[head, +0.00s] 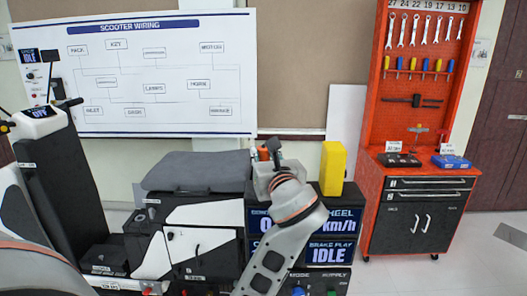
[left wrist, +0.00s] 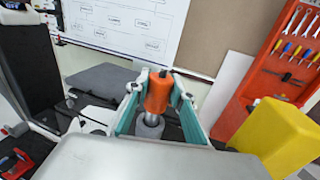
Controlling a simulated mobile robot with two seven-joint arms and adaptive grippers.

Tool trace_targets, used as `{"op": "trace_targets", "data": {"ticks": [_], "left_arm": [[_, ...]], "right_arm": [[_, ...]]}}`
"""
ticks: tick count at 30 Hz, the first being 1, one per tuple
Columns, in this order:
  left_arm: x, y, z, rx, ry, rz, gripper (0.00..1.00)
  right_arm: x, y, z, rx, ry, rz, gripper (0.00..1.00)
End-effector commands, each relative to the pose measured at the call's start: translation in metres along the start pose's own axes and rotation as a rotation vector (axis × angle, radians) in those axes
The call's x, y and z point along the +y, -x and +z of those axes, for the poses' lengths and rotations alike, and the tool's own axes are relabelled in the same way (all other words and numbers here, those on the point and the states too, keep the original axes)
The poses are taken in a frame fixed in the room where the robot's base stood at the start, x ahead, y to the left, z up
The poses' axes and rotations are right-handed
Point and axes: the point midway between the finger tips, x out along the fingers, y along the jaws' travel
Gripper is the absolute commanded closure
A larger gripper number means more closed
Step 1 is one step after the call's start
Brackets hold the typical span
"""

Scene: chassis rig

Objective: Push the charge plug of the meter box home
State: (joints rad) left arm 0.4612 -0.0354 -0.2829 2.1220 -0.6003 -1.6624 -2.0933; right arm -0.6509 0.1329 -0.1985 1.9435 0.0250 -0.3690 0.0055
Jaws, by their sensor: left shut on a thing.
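An orange plug (left wrist: 158,92) with a metal shank stands between the two teal fingers of my left gripper (left wrist: 160,98) in the left wrist view. The gripper is shut on it. The shank points down at a round grey collar (left wrist: 150,127); I cannot tell how deep it sits. In the head view the orange plug (head: 262,154) shows small beside the fingers of my left gripper (head: 270,152), above the meter box (head: 258,218) with its lit displays. My own arm hides part of the box front. My right gripper is not in view.
A yellow block (head: 332,168) stands on the box just right of my left gripper. A dark grey scooter seat (head: 197,171) lies to its left. The scooter's upright front (head: 55,165) is at far left. A red tool cabinet (head: 415,170) stands at right.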

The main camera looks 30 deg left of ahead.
Motion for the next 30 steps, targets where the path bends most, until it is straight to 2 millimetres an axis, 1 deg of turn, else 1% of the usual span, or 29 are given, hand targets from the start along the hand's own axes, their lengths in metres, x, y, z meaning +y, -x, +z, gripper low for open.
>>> {"op": "trace_targets", "data": {"ticks": [30], "left_arm": [[0.0,0.0,-0.023,-0.001,-0.001,0.0,1.0]], "right_arm": [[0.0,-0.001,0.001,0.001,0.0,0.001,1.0]]}}
